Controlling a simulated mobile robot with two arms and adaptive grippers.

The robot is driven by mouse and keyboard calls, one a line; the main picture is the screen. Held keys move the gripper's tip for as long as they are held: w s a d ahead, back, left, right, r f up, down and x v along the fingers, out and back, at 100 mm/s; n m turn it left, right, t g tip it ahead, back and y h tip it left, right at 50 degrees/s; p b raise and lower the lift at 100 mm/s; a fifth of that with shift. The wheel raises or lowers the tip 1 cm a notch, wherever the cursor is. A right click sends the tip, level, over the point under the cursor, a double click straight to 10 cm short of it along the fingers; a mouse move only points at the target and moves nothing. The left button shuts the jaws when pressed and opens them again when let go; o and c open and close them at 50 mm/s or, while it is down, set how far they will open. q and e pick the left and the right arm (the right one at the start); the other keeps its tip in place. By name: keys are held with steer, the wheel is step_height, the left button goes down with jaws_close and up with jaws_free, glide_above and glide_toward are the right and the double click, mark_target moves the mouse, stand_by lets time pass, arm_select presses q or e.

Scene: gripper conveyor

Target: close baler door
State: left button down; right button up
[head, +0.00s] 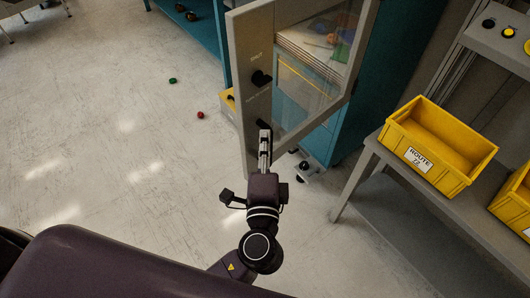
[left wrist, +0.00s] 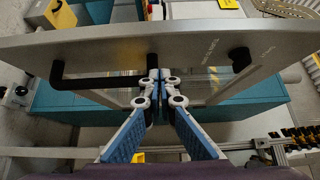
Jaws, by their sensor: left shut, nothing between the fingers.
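The baler door (head: 241,55) stands swung open, a grey frame with a clear window, in the head view's upper middle. Its outer face carries a black knob (head: 261,78) and a black bar handle (left wrist: 100,82), which crosses left of centre in the left wrist view. The teal baler body (head: 352,118) is behind the door. My left gripper (head: 265,135) is shut and empty, its tips at the door's outer face. In the left wrist view the tips (left wrist: 160,76) are beside one end of the handle; whether they touch it I cannot tell. My right gripper is not in view.
A grey table (head: 350,185) stands on the right with a yellow crate (head: 455,181) labelled "ROUTE" and part of another. A red ball (head: 200,114) and a small green item (head: 173,80) lie on the floor. The floor on the left is mostly clear.

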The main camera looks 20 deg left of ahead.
mark_target(254, 122)
arm_select(q)
steer(key=shift+w+a+p, duration=0.25)
steer(key=shift+w+a, duration=0.15)
steer(key=shift+a, duration=0.4)
steer(key=shift+w+a+p, duration=0.2)
steer(key=shift+w+a, duration=0.15)
steer(key=shift+a, duration=0.45)
steer(key=shift+a, duration=0.1)
